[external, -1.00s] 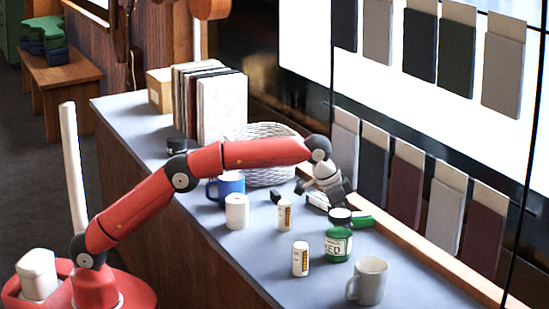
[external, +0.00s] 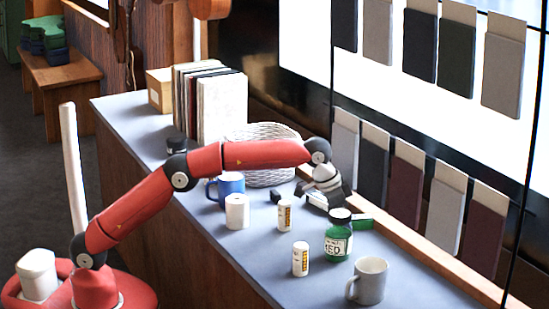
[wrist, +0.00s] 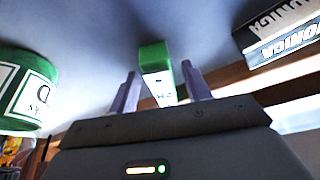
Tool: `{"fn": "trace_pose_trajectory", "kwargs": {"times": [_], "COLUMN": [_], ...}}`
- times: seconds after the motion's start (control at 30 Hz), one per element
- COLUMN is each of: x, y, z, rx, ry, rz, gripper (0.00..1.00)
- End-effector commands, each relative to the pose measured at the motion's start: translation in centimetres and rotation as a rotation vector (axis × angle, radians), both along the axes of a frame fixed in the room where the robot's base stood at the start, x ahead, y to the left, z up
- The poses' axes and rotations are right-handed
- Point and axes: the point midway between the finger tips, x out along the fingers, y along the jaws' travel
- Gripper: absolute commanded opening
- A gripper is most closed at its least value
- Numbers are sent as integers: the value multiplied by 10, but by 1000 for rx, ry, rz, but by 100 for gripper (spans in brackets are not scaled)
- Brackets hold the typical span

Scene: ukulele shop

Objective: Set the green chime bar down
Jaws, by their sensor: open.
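The green chime bar (external: 362,222) lies on the grey counter, partly hidden behind the green jar and my gripper in the external view. In the wrist view the bar (wrist: 155,62) is green with a pale lettered face, and lies between and beyond my two fingers. My gripper (external: 343,200) is low over the counter, close to the bar. Its fingers (wrist: 159,74) stand apart, one on each side of the bar, with visible gaps.
A green jar with a black lid (external: 338,243) stands close in front; it also shows in the wrist view (wrist: 25,92). A black lettered box (wrist: 280,28) lies on the other side. A grey mug (external: 370,281), white bottles (external: 300,259) and a white basket (external: 268,177) stand nearby.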

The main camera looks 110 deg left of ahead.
Motion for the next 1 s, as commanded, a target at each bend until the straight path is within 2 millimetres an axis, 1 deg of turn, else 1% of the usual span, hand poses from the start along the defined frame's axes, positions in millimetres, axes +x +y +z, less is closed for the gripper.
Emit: {"fn": "trace_pose_trajectory", "kwargs": {"times": [0.17, 0.4, 0.5, 0.6, 0.73, 1.0], "x": [-6, -24, -31, -37, -41, -45], "y": [-3, -10, -13, -15, -17, -21], "z": [20, 68, 86, 99, 110, 116], "rx": [2, 2, 2, 1, 1, 0], "ry": [-4, -5, -4, -3, -2, -1], "rz": [0, 0, 0, 0, 0, -4], "gripper": [49, 49, 49, 49, 49, 49]}}
